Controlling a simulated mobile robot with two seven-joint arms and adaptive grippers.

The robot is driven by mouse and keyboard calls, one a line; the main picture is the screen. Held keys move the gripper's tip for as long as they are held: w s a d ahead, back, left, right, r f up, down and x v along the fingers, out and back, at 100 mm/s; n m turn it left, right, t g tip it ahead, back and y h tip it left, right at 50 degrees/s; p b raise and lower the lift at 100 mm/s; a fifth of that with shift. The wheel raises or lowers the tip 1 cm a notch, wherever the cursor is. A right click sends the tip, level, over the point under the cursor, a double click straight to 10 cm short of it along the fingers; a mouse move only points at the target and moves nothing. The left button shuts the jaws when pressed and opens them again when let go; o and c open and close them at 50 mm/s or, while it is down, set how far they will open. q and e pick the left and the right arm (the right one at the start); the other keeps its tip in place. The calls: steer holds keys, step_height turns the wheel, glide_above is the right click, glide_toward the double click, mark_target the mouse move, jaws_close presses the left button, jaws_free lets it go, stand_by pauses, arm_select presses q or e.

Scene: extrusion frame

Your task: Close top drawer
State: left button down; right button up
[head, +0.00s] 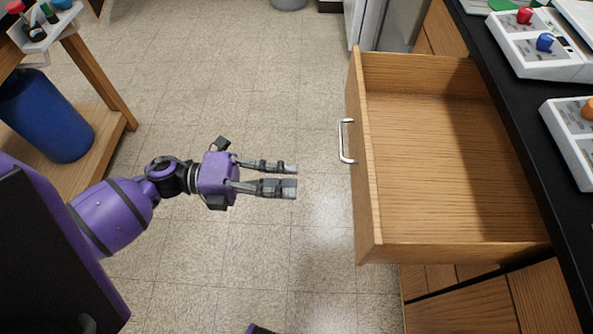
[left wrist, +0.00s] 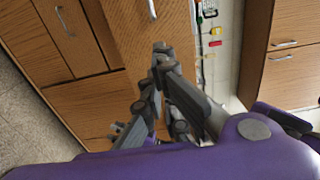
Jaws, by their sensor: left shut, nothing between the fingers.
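The top drawer (head: 440,150) is wooden and pulled far out from under the black counter in the head view. It looks empty. Its front panel faces left and carries a silver handle (head: 347,141). My left gripper (head: 297,178) is left of the handle, apart from it, with its fingers pointing right toward the drawer front. It is shut and empty. In the left wrist view the fingertips (left wrist: 160,50) come together just below a handle (left wrist: 152,9) on a wooden front. My right gripper is not in view.
The black counter (head: 520,110) at right holds white control boxes (head: 540,45) with coloured knobs. A wooden shelf stand (head: 100,75) with a blue bin (head: 45,115) is at the upper left. The tiled floor (head: 270,90) between them is clear.

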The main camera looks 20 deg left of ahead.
mark_target(360, 184)
arm_select(q)
steer(key=p+x, duration=0.2)
steer(key=x, duration=0.9)
steer(key=shift+w+r, duration=0.1)
steer(key=shift+d, duration=0.35)
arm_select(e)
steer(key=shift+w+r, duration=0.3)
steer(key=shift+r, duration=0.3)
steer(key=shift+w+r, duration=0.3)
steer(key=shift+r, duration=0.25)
arm_select(q)
steer(key=shift+w+d, duration=0.1)
